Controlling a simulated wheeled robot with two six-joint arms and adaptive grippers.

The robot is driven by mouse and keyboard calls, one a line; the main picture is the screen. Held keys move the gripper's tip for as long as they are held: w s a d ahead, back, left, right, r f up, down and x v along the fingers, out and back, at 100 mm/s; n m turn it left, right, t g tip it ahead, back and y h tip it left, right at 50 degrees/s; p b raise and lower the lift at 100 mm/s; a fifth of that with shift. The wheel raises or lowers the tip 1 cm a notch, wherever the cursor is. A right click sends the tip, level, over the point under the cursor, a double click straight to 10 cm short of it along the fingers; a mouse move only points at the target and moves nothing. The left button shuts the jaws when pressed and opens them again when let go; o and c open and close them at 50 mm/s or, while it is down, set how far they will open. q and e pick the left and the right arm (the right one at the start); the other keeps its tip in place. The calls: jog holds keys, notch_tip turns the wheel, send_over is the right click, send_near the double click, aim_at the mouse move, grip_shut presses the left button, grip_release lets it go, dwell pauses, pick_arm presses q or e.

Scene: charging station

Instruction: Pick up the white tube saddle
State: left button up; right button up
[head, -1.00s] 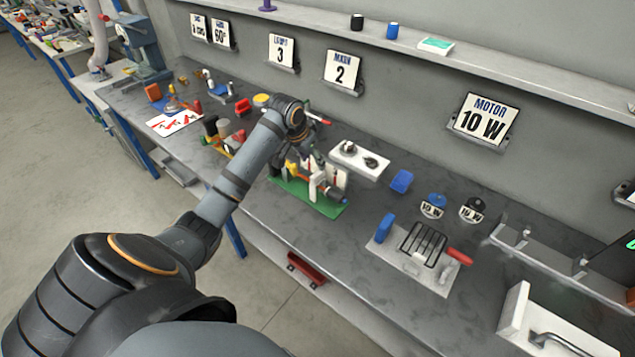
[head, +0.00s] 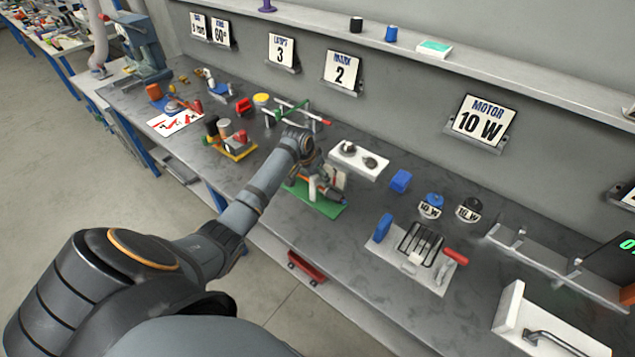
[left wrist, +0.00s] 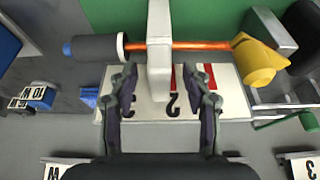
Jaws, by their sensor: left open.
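The white tube saddle (left wrist: 160,38) stands across a copper-coloured tube (left wrist: 190,46) in the left wrist view, above a green board (left wrist: 205,15). My left gripper (left wrist: 162,72) is open, with one finger on each side of the saddle's lower part in that picture. I see gaps on both sides and no clear contact. In the head view a small white upright part, apparently the saddle (head: 312,188), shows on the green board (head: 328,209) just below my left wrist. My left fingers are mostly hidden there. My right gripper is not in view.
A dark cylinder with a blue end (left wrist: 95,47) and a yellow part (left wrist: 258,60) flank the saddle. A white block (head: 358,162) stands close behind the green board. A grey plate with a black grill (head: 420,243) lies to the right, with bare bench between.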

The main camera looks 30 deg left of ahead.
pick_arm(q)
grip_shut()
